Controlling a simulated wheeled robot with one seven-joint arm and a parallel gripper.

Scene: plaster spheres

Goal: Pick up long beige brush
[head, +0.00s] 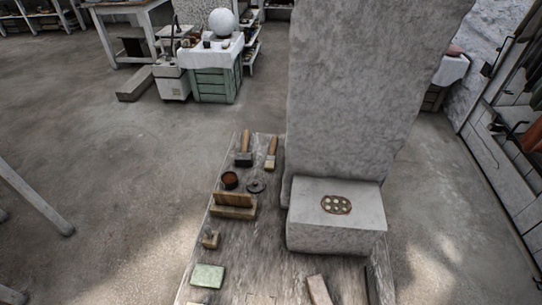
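A brush-like tool (271,152) with an orange-brown wooden handle and a pale beige-green end lies at the far end of the low wooden bench (265,234). It looks like the long beige brush, but it is small in view. Its handle points away from me. A similar tool (244,149) with a wooden handle and a dark head lies just left of it, apart from it. My gripper is not in view.
A pale stone block (335,238) carrying a plate of small round things (336,204) sits right of the tools, before a tall stone slab (365,90). A brown cup (229,180), dark disc (256,186) and wooden block (233,207) stand nearer. Floor left of the bench is clear.

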